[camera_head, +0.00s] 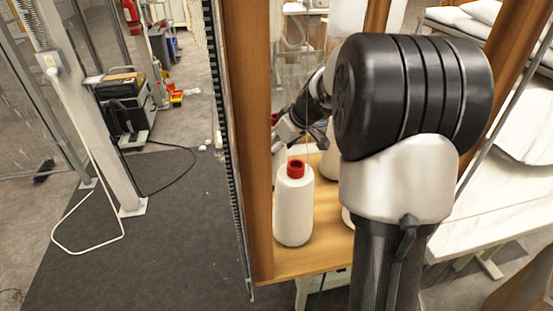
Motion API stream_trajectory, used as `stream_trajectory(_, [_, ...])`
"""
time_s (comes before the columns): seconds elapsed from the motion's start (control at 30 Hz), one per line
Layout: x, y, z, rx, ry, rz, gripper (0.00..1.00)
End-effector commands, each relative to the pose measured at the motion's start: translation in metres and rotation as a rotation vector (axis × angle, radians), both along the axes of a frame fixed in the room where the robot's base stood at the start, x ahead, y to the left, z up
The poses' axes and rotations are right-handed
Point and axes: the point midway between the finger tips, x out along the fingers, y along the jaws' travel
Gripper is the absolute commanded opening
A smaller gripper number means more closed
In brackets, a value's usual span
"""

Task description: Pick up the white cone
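My gripper (284,133) shows small and partly hidden beyond the large black joint of my arm. It is above and behind the front cone in the picture and looks apart from it. I cannot make out its fingers clearly, nor whether they are open or shut.
A wooden post (253,150) stands just left of the cone. A pale padded table (500,215) lies to the right. A grey metal post (88,120) and a loose white cable (75,252) are at left. The dark floor mat (170,240) is mostly clear.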

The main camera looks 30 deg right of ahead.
Motion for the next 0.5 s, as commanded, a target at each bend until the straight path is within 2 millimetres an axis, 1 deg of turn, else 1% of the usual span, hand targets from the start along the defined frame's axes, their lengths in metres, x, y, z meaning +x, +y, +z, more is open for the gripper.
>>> stream_trajectory(0.13, [0.0001, -0.0002, 0.0016, 0.0, -0.001, -0.001, 0.69])
stream_trajectory(0.17, [0.0001, -0.0002, 0.0017, 0.0, -0.001, -0.001, 0.68])
stream_trajectory(0.5, [-0.0001, -0.0002, 0.0017, 0.0, -0.001, -0.001, 0.45])
